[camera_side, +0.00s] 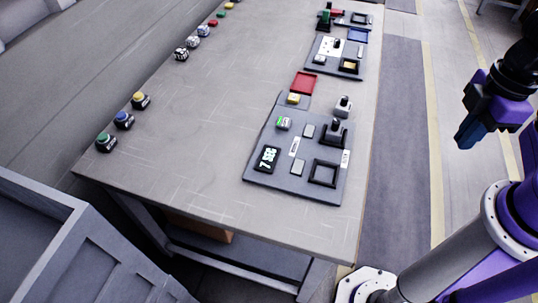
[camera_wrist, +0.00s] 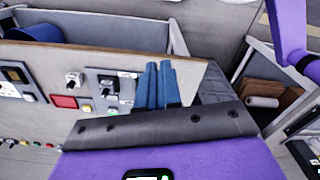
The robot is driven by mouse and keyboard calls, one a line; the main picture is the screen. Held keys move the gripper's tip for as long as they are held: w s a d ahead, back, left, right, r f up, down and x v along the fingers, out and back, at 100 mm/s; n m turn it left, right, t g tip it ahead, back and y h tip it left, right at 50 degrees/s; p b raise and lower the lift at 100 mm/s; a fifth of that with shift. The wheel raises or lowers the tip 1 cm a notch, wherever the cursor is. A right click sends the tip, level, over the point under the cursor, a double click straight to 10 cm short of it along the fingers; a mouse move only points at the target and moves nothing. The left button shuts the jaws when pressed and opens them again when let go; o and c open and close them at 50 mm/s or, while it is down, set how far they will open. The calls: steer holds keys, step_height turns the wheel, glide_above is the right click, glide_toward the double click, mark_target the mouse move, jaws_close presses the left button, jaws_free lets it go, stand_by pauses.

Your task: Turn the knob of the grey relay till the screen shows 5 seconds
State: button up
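The grey relay (camera_side: 343,106) stands at the far right corner of the nearer dark panel (camera_side: 257,177); it also shows in the wrist view (camera_wrist: 73,79). Its knob is too small to make out clearly. A black screen (camera_side: 267,158) on the same panel reads "7 SEC". My gripper (camera_side: 464,138) hangs off the right side of the table, well apart from the relay. Its blue fingers lie close together and look shut, with nothing between them; they also show in the wrist view (camera_wrist: 160,88).
A black frame with a grey part (camera_side: 334,131) stands in front of the relay. An empty black frame (camera_side: 323,173), a green-lit switch (camera_side: 284,123) and a red tray (camera_side: 305,82) are nearby. Several buttons line the table's left edge. The table (camera_side: 200,130) between is clear.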

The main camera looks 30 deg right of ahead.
steer(key=o, duration=0.5)
steer(key=shift+w, duration=0.1)
steer(key=shift+o, duration=0.8)
steer(key=shift+w+a+m, duration=0.25)
steer(key=shift+w+m, duration=0.05)
steer(key=shift+w, duration=0.05)
steer(key=m, duration=1.6)
glide_above(337, 122)
steer(key=f, duration=0.1)
step_height(337, 122, down, 18)
steer(key=shift+w+r, duration=0.1)
jaws_close()
